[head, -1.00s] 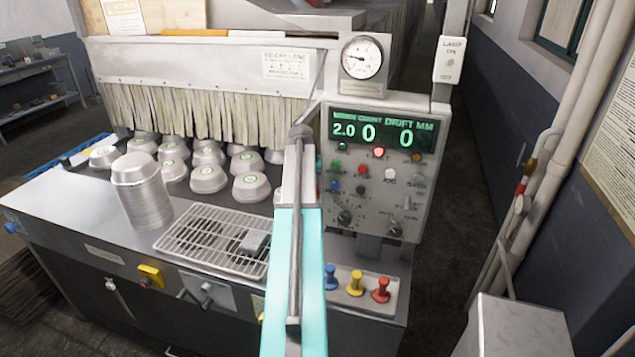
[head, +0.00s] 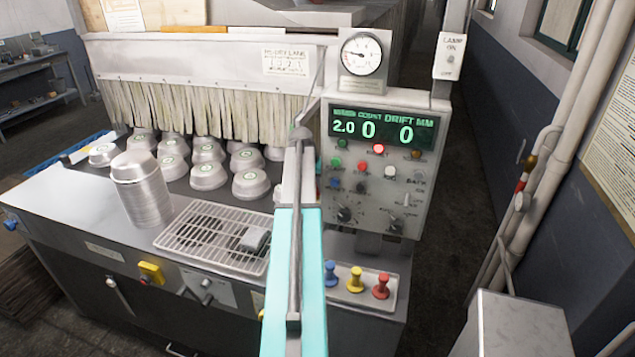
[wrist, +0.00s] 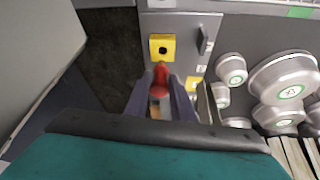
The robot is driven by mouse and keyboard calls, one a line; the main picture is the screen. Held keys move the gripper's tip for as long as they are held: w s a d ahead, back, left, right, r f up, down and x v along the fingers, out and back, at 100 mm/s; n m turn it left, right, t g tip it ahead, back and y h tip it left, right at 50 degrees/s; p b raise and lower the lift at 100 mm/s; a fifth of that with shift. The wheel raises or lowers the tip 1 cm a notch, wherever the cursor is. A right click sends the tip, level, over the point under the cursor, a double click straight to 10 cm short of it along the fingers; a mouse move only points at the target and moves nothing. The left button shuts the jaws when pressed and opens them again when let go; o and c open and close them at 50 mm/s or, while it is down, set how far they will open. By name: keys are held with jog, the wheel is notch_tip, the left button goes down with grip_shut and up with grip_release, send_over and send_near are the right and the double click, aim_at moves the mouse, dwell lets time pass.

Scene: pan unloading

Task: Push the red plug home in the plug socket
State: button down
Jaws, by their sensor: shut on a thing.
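My gripper (wrist: 162,100) shows in the wrist view, its two dark fingers shut on the red plug (wrist: 160,76). The plug's red end points toward a yellow plate with a dark hole, the plug socket (wrist: 166,39). The hole still shows beyond the plug's end, so the plug looks apart from it, though the exact gap cannot be told. In the head view my teal arm hides the gripper and plug. A yellow edge (head: 259,302) shows just left of the arm, on the cabinet front.
A lever handle (wrist: 205,38) stands out close beside the socket. Another yellow fitting (head: 151,272) is farther left on the cabinet. A pan stack (head: 145,200) and a wire rack (head: 180,233) are on top. Blue, yellow and red knobs (head: 380,285) stand right of my arm.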

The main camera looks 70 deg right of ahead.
jog(key=shift+f+b, duration=0.35)
jog(key=shift+f, duration=0.9)
jog(key=shift+a, duration=0.1)
dwell(0.6)
jog(key=shift+f+b, duration=1.1)
jog(key=shift+f, duration=0.45)
dwell(1.9)
jog(key=c, duration=1.4)
grip_release()
jog(key=shift+c, duration=0.2)
jog(key=shift+r, duration=0.1)
